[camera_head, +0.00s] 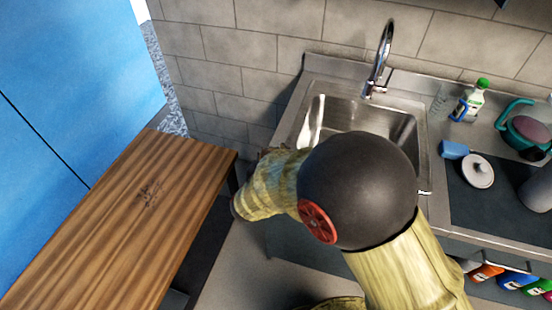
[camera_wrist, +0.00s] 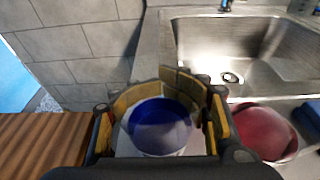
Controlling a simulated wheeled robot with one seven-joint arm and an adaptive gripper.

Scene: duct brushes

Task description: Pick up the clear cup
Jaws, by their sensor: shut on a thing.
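My gripper (camera_wrist: 160,120) shows in the wrist view with its yellow-padded fingers closed around a cup (camera_wrist: 158,128). The cup has a deep blue inside and a pale lower part. Its rim faces the camera, and its outer sides are partly hidden by the fingers. I cannot tell clearly whether its wall is see-through. In the head view my arm hides the gripper and the held cup. A clear, glass-like vessel (camera_head: 438,103) stands behind the sink's right side, beside a green-capped bottle (camera_head: 470,100).
A steel sink (camera_head: 340,112) with a tap (camera_head: 380,60) lies behind my arm. A red bowl (camera_wrist: 262,130) is close to the right of my gripper. A wooden table (camera_head: 120,215) at the left is mostly bare.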

